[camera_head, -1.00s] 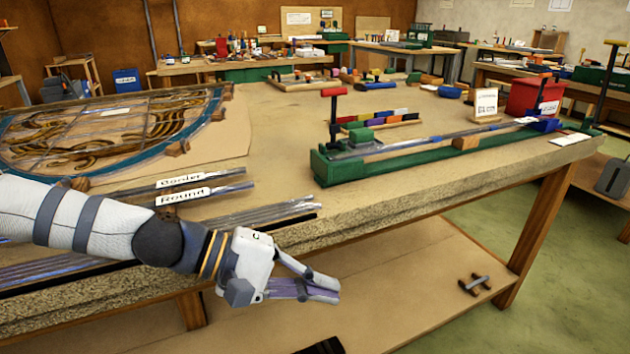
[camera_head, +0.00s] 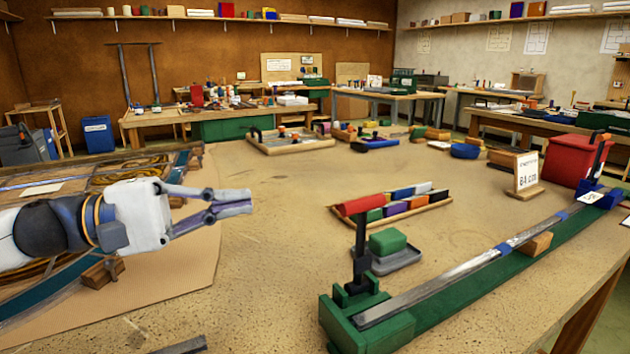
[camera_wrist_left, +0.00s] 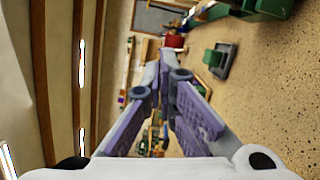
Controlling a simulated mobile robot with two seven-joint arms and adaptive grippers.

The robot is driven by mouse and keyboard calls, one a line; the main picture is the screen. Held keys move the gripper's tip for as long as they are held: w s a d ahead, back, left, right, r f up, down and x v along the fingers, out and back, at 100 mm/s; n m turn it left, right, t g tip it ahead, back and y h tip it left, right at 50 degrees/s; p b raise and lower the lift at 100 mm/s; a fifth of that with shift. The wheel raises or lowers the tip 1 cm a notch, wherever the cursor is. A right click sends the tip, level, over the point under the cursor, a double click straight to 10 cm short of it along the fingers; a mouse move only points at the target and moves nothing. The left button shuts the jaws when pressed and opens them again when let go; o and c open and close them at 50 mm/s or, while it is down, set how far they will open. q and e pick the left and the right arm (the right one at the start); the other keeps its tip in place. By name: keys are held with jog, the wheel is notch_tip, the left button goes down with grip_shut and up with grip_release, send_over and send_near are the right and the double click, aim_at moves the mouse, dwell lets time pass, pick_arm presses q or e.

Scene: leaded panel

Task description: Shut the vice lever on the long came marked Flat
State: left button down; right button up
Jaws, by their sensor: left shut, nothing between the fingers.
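The long green vice (camera_head: 470,290) lies along the right side of the bench. Its near lever, with a red handle (camera_head: 360,205) on a black stem, stands upright at the near end. A long grey came (camera_head: 440,285) lies along the vice, with blue bands on it. A small white tag (camera_head: 591,198) is at the far end; I cannot read it. My left gripper (camera_head: 235,203) is shut and empty, above the bench to the left of the lever and apart from it. Its fingers also show in the left wrist view (camera_wrist_left: 165,65). My right gripper is out of view.
A green block on a grey tray (camera_head: 390,262) sits just behind the lever. Colored blocks in a wooden rack (camera_head: 405,207) lie beyond. A sign (camera_head: 525,172) and a red bin (camera_head: 575,160) stand at the far end. Bare bench lies between gripper and lever.

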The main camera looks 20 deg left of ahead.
pick_arm(q)
jog(key=r+b, duration=0.1)
jog(key=b, duration=0.3)
send_over(360, 250)
jog(key=w+a, duration=0.2)
jog(key=a, duration=0.3)
jog(key=shift+s+d+r, duration=0.1)
jog(key=shift+d+r, duration=0.05)
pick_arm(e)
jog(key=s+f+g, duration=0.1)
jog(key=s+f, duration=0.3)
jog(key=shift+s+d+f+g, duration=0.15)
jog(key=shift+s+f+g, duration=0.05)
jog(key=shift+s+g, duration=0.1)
